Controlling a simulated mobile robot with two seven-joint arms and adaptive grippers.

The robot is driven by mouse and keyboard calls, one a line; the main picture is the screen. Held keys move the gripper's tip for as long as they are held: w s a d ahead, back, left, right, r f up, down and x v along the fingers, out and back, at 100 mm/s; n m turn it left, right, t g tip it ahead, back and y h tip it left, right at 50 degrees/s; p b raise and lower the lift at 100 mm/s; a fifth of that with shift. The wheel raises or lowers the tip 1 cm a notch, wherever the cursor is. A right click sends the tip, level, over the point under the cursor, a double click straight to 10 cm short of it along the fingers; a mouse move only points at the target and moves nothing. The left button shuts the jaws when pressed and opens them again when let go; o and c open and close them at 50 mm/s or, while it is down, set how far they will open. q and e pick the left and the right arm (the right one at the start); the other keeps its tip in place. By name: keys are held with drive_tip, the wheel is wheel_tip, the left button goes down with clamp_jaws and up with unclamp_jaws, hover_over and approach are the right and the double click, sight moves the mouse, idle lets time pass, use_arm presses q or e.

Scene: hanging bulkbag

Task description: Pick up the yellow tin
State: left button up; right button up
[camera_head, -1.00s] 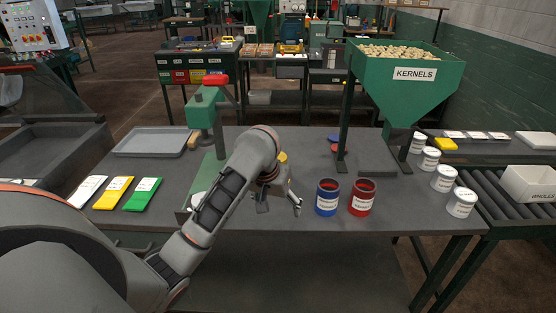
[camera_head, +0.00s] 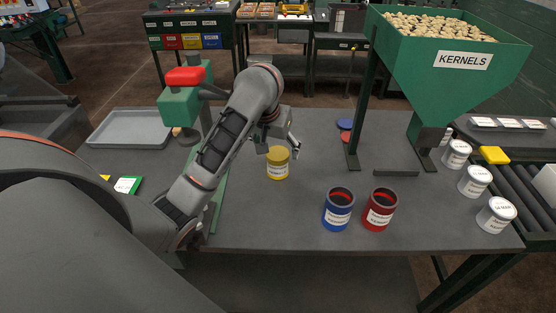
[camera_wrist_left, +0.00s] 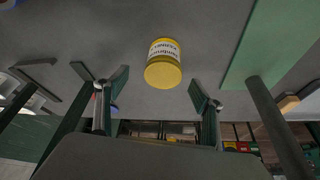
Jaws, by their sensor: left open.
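The yellow tin (camera_head: 278,164) stands upright on the grey table, left of the blue and red tins. It has a yellow lid and a white label. In the left wrist view the yellow tin (camera_wrist_left: 163,66) shows ahead of the fingers, roughly centred between them, with its label upside down. My left gripper (camera_head: 279,138) is just behind the yellow tin in the head view, apart from it. In the left wrist view my left gripper (camera_wrist_left: 152,88) has its fingers spread wide with nothing between them. My right gripper is not in view.
An open blue tin (camera_head: 338,210) and an open red tin (camera_head: 379,210) stand front right. The green press (camera_head: 183,103) is left of my arm. The green kernels hopper (camera_head: 447,65) stands at right, with white tins (camera_head: 475,181) beside it. A grey tray (camera_head: 130,128) lies at left.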

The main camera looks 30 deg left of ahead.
sight(277, 154)
use_arm(q)
drive_tip(key=shift+x, duration=0.9)
drive_tip(key=shift+a+x, duration=0.2)
drive_tip(key=shift+x, duration=1.15)
drive_tip(key=shift+a+x, duration=0.25)
drive_tip(key=shift+x, duration=1.1)
drive_tip(key=shift+w+r, duration=0.1)
drive_tip(key=shift+w, duration=0.05)
drive_tip(key=shift+c, duration=0.4)
drive_tip(key=c, duration=1.2)
